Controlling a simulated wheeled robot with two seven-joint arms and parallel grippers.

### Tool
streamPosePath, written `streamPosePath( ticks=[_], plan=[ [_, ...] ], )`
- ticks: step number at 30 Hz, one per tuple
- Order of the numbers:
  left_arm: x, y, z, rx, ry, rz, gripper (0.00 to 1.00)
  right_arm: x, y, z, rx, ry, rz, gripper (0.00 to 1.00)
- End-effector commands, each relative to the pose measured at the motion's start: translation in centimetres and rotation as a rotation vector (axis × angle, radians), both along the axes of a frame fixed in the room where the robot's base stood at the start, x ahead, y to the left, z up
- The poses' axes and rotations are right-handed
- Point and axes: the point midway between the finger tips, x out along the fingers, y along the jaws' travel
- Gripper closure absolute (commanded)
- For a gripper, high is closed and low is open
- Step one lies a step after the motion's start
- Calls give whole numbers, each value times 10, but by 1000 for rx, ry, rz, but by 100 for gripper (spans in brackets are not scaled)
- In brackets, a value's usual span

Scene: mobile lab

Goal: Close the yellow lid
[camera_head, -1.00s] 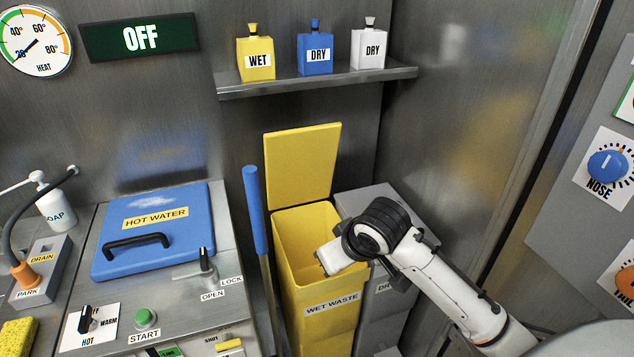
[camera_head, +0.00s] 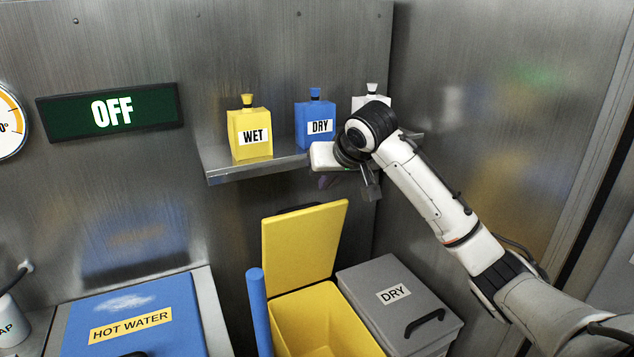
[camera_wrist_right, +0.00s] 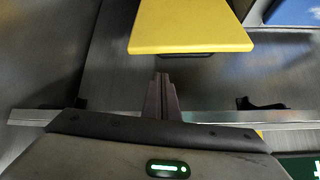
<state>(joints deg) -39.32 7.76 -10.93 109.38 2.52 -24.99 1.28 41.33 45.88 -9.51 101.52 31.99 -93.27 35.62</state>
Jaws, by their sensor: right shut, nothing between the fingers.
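The yellow lid (camera_head: 304,243) stands open and nearly upright at the back of the yellow bin (camera_head: 318,321). In the right wrist view the lid (camera_wrist_right: 190,27) shows at the top, with a dark handle (camera_wrist_right: 185,55) by its edge. My right gripper (camera_head: 326,182) is above the lid's top edge, close under the shelf. Its fingers (camera_wrist_right: 163,92) are shut and empty, pointing toward the lid with a gap between. My arm hides part of the shelf's right end. My left gripper is in neither current view.
The wall shelf (camera_head: 240,172) holds yellow, blue and white bottles, close to my right gripper. A grey DRY bin lid (camera_head: 400,295) is shut, right of the yellow bin. A blue handle (camera_head: 257,310) stands at the left, near the blue HOT WATER lid (camera_head: 140,310).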

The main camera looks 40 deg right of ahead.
Motion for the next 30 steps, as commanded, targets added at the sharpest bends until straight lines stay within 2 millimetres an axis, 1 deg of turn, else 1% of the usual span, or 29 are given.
streamPosePath(
  ticks=[1,6,13,18,30],
  plan=[
    [0,0,1,0,1,0,40,5,-2,-7,1,5,0,100],
    [0,0,4,0,0,0,40,26,-9,-30,1,6,-1,100],
    [0,0,7,0,0,0,40,49,-17,-53,0,2,-1,100],
    [0,0,8,0,0,0,40,55,-19,-61,-1,0,1,100],
    [0,0,7,1,-1,1,40,56,-18,-62,-3,-4,2,100]
  ],
)
